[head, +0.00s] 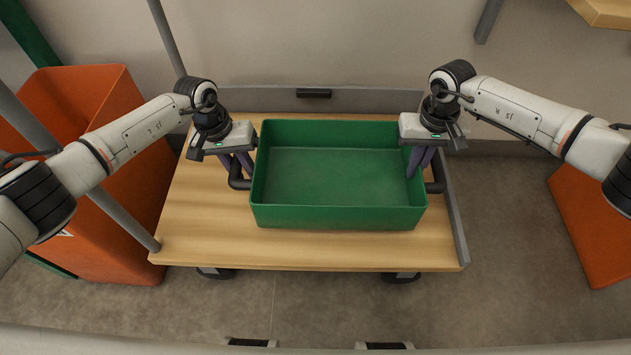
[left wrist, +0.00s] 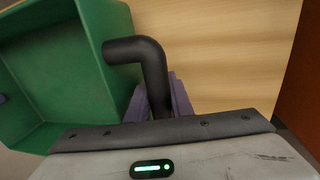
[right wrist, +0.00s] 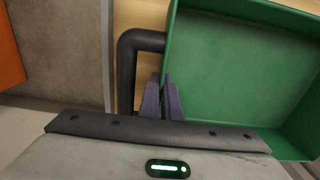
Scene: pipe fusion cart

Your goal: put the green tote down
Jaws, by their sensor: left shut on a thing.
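The green tote (head: 338,216) is an open, empty box with a dark bent handle on each short side. It is level over the wooden cart top; I cannot tell whether it touches the wood. My left gripper (head: 240,168) is shut on the tote's left handle (left wrist: 150,52), which runs between its purple fingers in the left wrist view. My right gripper (right wrist: 163,85) has its fingers close together at the tote's right wall, beside the right handle (right wrist: 126,75) and not around it. The fingertips are partly hidden, so its opening is unclear.
The wooden cart top (head: 200,235) has bare room left of and in front of the tote. Grey posts (head: 125,215) stand at its left, and a grey rail (head: 455,220) edges its right. Orange bins stand at the left (head: 110,225) and right (head: 595,230).

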